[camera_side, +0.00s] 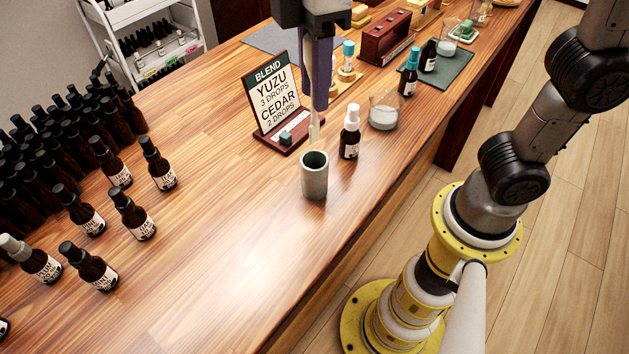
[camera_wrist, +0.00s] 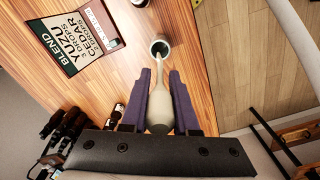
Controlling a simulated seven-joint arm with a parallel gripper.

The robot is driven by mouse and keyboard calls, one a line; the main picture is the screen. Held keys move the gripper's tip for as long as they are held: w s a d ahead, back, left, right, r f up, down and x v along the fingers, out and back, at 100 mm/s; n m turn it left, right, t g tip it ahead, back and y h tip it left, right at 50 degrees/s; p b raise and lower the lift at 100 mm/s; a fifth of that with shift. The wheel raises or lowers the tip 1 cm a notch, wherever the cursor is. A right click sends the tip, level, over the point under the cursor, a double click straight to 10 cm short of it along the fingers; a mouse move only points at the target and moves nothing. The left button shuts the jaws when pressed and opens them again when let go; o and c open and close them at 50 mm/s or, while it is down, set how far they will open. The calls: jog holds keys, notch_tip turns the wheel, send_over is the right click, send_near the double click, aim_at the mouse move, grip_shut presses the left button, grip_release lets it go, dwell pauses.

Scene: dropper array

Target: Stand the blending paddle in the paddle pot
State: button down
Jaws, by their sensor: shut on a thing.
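My gripper (camera_side: 319,106) points down with its purple fingers shut on the pale blending paddle (camera_side: 314,130). The paddle hangs below the fingertips, its thin end downward. In the wrist view the paddle (camera_wrist: 159,105) lies between the two fingers (camera_wrist: 160,78), and its thin end reaches toward the pot's mouth. The grey-green paddle pot (camera_side: 314,178) stands upright on the wooden counter below the gripper; it also shows in the wrist view (camera_wrist: 160,40). In the side view the paddle's lower end appears just above the pot's far rim. The pot's inside is mostly dark.
A white-capped dropper bottle (camera_side: 350,138) stands close right of the pot, with a glass beaker (camera_side: 384,112) behind it. A blend sign (camera_side: 275,98) stands behind left. Several dark bottles crowd the left. The counter in front of the pot (camera_side: 240,240) is clear.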

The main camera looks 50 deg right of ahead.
aim_at(315, 141)
notch_tip(315, 141, down, 11)
jog(key=shift+r, duration=0.15)
dwell(0.4)
jog(key=c, duration=0.7)
grip_release()
notch_tip(315, 141, up, 12)
jog(key=shift+d+r, duration=0.1)
jog(key=s+d+f+m+t, duration=0.2)
jog(key=s+d+f+m, duration=0.1)
jog(key=d, duration=0.3)
jog(key=s+d+f+m+t, duration=0.1)
jog(key=s+d+f+m, duration=0.1)
jog(key=d+m, duration=0.3)
jog(key=s+d+f+m+t, duration=0.2)
jog(key=s+d+f+m, duration=0.1)
jog(key=d, duration=0.3)
jog(key=shift+s+d+f+m+t, duration=0.3)
jog(key=shift+d+f+m, duration=0.15)
jog(key=shift+m, duration=0.35)
